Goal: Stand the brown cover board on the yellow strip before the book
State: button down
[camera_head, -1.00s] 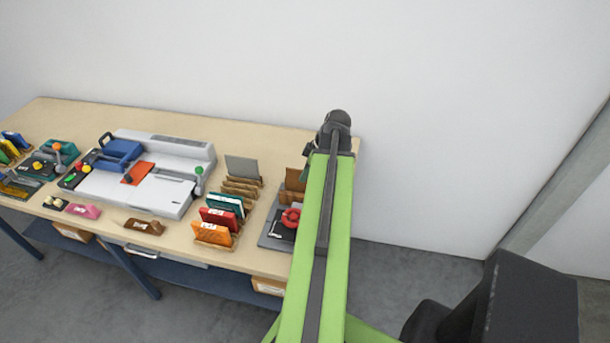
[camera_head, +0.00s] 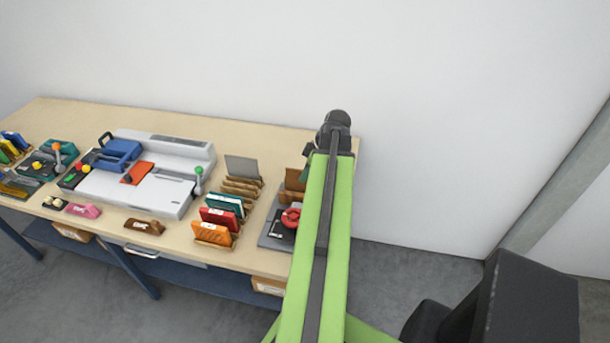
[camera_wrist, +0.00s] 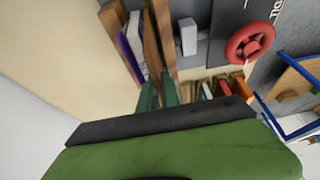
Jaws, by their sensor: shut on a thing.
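A brown cover board (camera_wrist: 153,45) stands between the fingers of my gripper (camera_wrist: 160,92) in the wrist view, seen nearly edge-on. The gripper is shut on it. In the head view a brown board (camera_head: 295,180) shows just left of my green arm, at the right end of the table; the arm hides my gripper there. Left of the held board in the wrist view are thin upright pieces, white (camera_wrist: 135,32) and purple (camera_wrist: 129,62). I cannot tell which is the book. I cannot make out the yellow strip in either view.
A dark grey plate with a red ring (camera_head: 290,218) lies beside my arm. A rack with orange (camera_head: 212,234), red and teal pieces stands left of it. A large grey-white machine (camera_head: 150,175) fills the table's middle. A wall stands behind.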

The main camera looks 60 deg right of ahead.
jog(key=shift+f+b, duration=0.55)
jog(key=shift+f, duration=0.1)
jog(key=c, duration=1.8)
grip_release()
jog(key=shift+c, duration=0.2)
jog(key=shift+r, duration=0.1)
jog(key=p+v, duration=0.5)
jog(key=shift+w, duration=0.15)
jog(key=p+v, duration=0.5)
jog(key=v, duration=0.1)
